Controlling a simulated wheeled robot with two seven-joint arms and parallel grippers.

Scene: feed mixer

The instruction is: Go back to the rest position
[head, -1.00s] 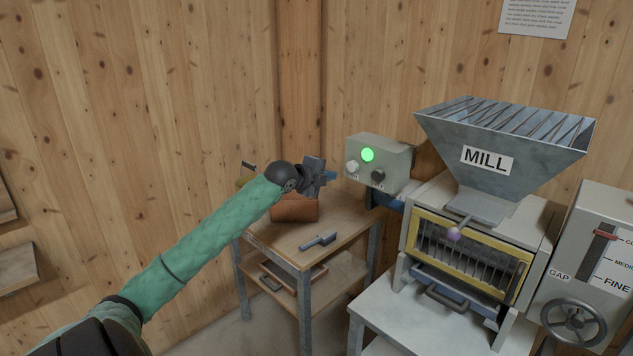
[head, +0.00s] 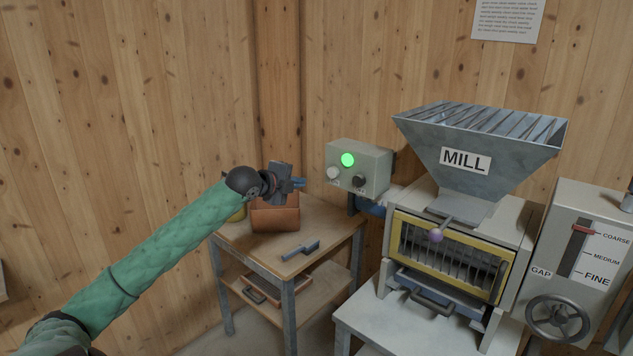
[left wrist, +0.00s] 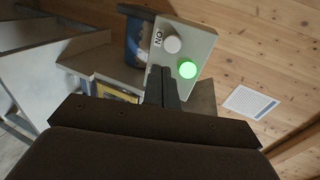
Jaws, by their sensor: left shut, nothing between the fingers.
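My left gripper (head: 298,183) is at the end of the green-sleeved arm that comes in from the left. It is shut and empty, in front of the control box (head: 358,168) and a little to its left in the head view. The box has a lit green lamp, a white button and a dark knob. In the left wrist view the shut fingers (left wrist: 162,88) point towards the box (left wrist: 190,45), whose white button and green lamp show just beyond them. Whether the fingers touch the box cannot be told, but they look apart in the head view. My right gripper is not in view.
The mill (head: 480,150) stands right of the box, with a hopper and a purple-knobbed lever. A gap panel (head: 590,250) with a handwheel is at the far right. A wooden side table (head: 330,222) holds a brown box (head: 274,217) and a small dark tool (head: 300,250).

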